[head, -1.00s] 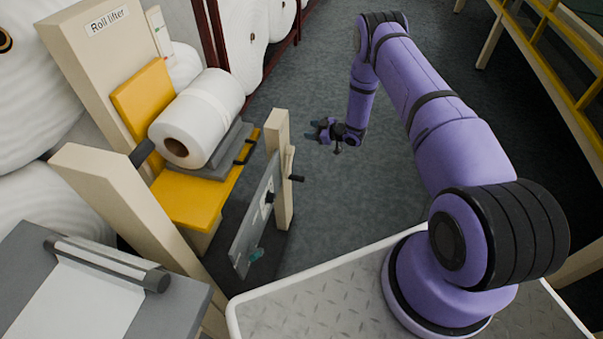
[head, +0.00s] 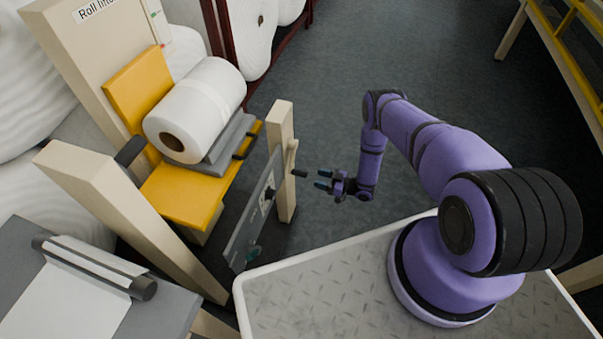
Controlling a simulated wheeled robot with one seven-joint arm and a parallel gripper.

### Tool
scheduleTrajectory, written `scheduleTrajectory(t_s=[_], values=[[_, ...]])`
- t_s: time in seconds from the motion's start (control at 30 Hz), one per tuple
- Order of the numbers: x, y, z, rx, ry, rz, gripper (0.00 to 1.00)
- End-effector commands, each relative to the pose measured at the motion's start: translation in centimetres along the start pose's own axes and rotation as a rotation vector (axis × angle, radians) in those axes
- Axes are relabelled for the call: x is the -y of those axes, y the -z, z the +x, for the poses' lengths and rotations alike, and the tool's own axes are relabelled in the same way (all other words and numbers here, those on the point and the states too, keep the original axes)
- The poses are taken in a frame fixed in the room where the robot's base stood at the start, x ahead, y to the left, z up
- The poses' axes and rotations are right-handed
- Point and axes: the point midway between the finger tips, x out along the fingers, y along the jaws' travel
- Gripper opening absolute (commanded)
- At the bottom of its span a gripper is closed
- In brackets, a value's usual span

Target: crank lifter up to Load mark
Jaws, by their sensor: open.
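The roll lifter (head: 92,62) stands at the left, a beige column with a yellow carriage (head: 190,200). A white roll (head: 205,105) lies on a grey cradle on the carriage. A mark strip (head: 157,22) with green and red marks is on the column's side; its wording is too small to read. The crank's black handle (head: 299,174) sticks out to the right from a beige arm by the post (head: 282,150). My gripper (head: 321,180) is open and empty, just right of the handle, its fingers pointing left towards it. A small gap shows between them.
A grey table (head: 70,290) with a roller and white sheet is at lower left. A yellow railing (head: 565,50) stands at upper right. The dark floor behind my gripper is clear.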

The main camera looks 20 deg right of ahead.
Motion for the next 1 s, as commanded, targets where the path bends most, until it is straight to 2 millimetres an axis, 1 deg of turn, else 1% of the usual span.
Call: scheduleTrajectory(t_s=[0.03, 0.2, 0.4, 0.6, 0.9, 0.93, 0.97, 1.0], values=[[0.0, 0.0, 1.0, -0.001, 0.001, -0.001, 0.53], [0.0, 0.0, 4.1, 0.0, 0.001, -0.002, 0.53], [0.0, 0.0, 7.0, 0.001, 0.001, -0.001, 0.53], [0.0, 0.0, 8.3, 0.002, 0.0, -0.002, 0.53], [0.0, 0.0, 8.5, 0.002, -0.001, -0.001, 0.53], [0.0, 0.0, 8.5, 0.002, -0.001, -0.001, 0.48], [0.0, 0.0, 8.5, 0.002, -0.001, -0.001, 0.41], [0.0, 0.0, 8.5, 0.002, -0.001, -0.001, 0.32]])
